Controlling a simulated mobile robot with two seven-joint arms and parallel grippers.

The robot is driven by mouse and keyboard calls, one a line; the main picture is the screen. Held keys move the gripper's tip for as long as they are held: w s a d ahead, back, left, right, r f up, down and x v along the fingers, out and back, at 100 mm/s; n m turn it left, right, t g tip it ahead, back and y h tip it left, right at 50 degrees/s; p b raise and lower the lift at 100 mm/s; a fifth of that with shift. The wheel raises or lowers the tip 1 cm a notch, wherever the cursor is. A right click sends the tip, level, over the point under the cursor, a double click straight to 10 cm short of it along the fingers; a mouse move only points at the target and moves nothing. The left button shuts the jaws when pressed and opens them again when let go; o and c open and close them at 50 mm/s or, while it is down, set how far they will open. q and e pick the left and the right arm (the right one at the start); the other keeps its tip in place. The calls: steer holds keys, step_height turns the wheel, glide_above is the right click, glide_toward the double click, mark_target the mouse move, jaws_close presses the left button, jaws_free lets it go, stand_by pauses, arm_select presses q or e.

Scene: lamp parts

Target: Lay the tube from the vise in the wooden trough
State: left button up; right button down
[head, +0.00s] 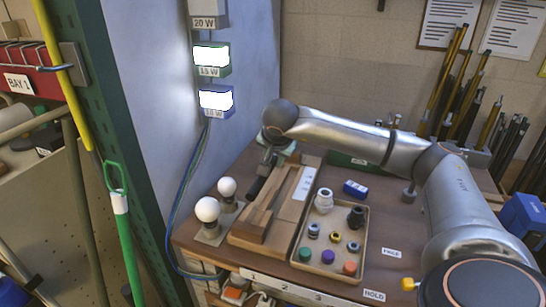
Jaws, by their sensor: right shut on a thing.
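The wooden trough (268,229) lies on the bench left of centre, its length running away from me. My right gripper (268,163) hangs over the far left part of the trough and points down. It is shut on a short dark length, which I take to be the tube (257,187), slanting along the trough's left side. I cannot tell whether the tube touches the wood, and the gripper hides part of it. I cannot make out the vise for certain. My left gripper is not in view.
Two white bulbs (207,210) stand left of the trough. A tray (354,215) of small coloured parts is on its right, with a blue box (355,188) behind. Brass and dark rods (446,80) stand at the back right. A green post (117,120) rises at left.

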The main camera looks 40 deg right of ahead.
steer(key=b, duration=0.4)
glide_above(273, 192)
step_height(273, 192, down, 6)
steer(key=shift+d+f, duration=0.1)
steer(key=shift+d, duration=0.05)
steer(key=shift+f, duration=0.25)
steer(key=shift+f+b, duration=0.45)
steer(key=shift+b, duration=0.05)
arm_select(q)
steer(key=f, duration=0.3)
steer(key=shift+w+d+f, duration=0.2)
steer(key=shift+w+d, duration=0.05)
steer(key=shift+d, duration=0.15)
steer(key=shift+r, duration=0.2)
